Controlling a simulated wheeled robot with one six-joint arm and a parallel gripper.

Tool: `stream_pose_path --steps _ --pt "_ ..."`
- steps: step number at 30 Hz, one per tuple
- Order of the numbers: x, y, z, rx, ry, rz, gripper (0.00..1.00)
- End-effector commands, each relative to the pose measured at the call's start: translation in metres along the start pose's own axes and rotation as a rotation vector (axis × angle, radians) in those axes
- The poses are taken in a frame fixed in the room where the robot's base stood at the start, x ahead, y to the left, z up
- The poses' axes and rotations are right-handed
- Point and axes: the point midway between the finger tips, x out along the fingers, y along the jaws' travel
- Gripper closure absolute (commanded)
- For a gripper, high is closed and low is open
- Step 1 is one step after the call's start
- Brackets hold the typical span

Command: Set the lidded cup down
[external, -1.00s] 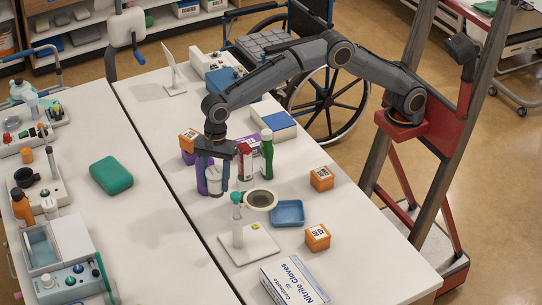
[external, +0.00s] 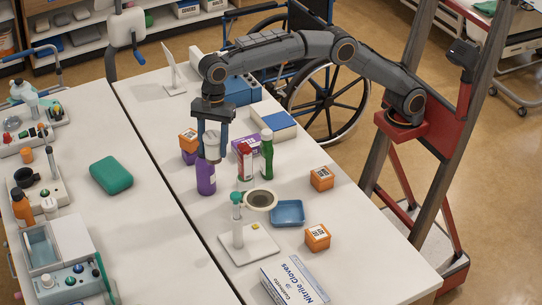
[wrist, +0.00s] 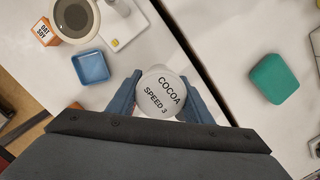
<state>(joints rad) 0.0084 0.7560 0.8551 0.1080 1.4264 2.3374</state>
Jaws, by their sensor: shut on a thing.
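The lidded cup (external: 211,146) is held between the fingers of my gripper (external: 212,143), raised clear of the table (external: 180,115) in the external view. In the wrist view its round white lid (wrist: 161,91) reads "COCOA SPEED 3", and a blue-grey finger of my gripper (wrist: 160,98) is on each side of it. The cup looks upright. The lid hides the cup's body in the wrist view. A purple bottle (external: 205,178) stands on the table below and partly behind the cup in the picture.

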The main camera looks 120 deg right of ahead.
Motion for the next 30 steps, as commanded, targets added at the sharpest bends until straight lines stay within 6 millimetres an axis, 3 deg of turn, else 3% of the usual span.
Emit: stream_pose_path --steps 8,17,23,30 --pt "-0.005 0.038 0.014 -0.033 -0.002 0.005 0.83" --pt "-0.009 0.104 0.029 -0.085 -0.002 0.016 0.83" --pt "-0.014 0.184 0.033 -0.149 -0.003 0.027 0.83" --pt "-0.017 0.302 0.013 -0.241 -0.002 0.042 0.83"
